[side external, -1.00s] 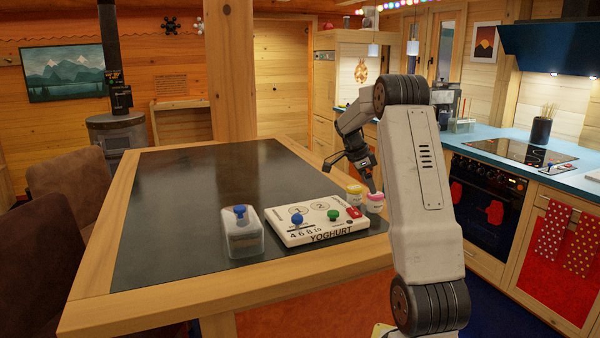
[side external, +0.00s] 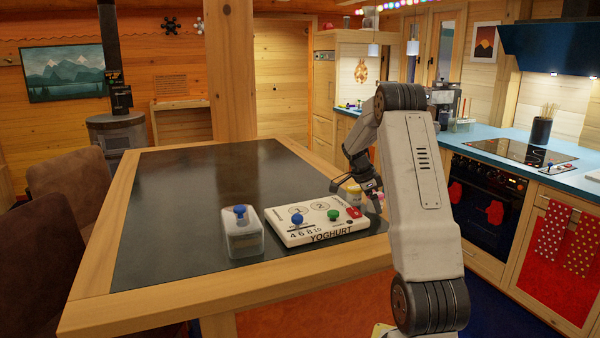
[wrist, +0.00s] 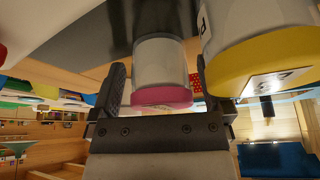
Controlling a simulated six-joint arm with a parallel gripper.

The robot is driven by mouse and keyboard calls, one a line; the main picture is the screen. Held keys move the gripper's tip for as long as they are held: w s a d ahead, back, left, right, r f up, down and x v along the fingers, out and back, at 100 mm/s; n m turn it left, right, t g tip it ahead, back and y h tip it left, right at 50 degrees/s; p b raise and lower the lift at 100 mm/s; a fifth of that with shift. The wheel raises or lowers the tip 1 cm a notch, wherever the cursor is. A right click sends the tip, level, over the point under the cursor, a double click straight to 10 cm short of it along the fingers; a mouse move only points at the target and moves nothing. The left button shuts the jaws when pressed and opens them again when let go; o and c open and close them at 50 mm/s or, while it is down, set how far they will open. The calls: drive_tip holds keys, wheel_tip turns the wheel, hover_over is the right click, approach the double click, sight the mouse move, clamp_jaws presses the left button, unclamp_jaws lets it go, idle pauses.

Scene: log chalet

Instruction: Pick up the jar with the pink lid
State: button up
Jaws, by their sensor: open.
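The jar with the pink lid (wrist: 161,98) is a pale jar. In the wrist view it lies between the two open fingers of my gripper (wrist: 160,70), with a gap on the left side; contact on the right cannot be told. In the side view my gripper (side external: 370,188) is down at the jar and mostly hides it, with only a little pink showing.
A jar with a yellow lid (wrist: 265,62) stands close beside the right finger. The white YOGHURT panel (side external: 318,220) with knobs and a clear box with a blue knob (side external: 242,234) are on the dark table (side external: 190,190). The table's left and back are clear.

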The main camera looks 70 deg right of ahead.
drive_tip(key=shift+f, duration=0.1)
idle(0.4)
clamp_jaws()
wheel_tip(320, 180, up, 10)
drive_tip(key=shift+r, duration=0.1)
idle(0.7)
idle(0.4)
